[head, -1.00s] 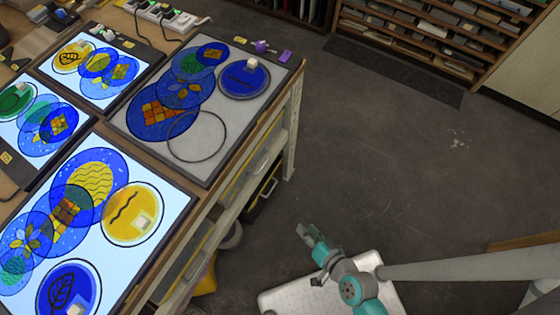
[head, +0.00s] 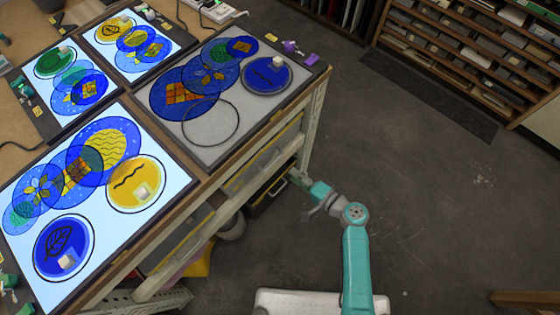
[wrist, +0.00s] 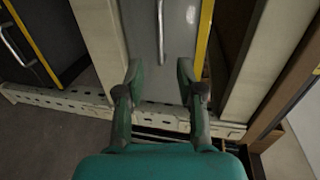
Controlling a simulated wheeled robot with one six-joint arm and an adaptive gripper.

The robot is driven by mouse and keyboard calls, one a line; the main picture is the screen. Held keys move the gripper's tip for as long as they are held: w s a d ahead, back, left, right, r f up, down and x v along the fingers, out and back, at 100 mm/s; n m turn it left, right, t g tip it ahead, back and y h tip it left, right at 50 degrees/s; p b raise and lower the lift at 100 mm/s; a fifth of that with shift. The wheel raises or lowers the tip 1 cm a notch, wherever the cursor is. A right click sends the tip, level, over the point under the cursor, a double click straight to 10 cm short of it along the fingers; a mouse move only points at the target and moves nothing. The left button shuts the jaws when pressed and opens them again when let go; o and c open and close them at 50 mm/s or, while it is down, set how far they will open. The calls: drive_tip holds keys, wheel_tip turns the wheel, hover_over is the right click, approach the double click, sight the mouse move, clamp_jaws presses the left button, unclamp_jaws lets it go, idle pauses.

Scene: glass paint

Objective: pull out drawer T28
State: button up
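My gripper (wrist: 161,75) is open in the wrist view, its two green fingers apart with nothing between the tips. Ahead of it is a grey drawer front (wrist: 180,72) with a yellow edge on its right. A metal bar handle (wrist: 161,30) on that front lies in line with the gap between the fingers, beyond the tips. In the head view my gripper (head: 300,181) is at the side of the workbench, close to a dark drawer with a yellow edge (head: 268,193). I see no readable T28 label, so I cannot tell which drawer bears it.
Another handled front (wrist: 28,50) is at the left in the wrist view. The workbench (head: 318,88) carries lit panels with coloured glass discs; its pale leg (head: 310,130) stands near my gripper. A shelf rack (head: 470,60) is at the back right. The floor (head: 430,190) between is clear.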

sight(275, 161)
drive_tip(key=x, duration=1)
drive_tip(key=shift+w+a, duration=0.1)
drive_tip(key=shift+a, duration=0.1)
clamp_jaws()
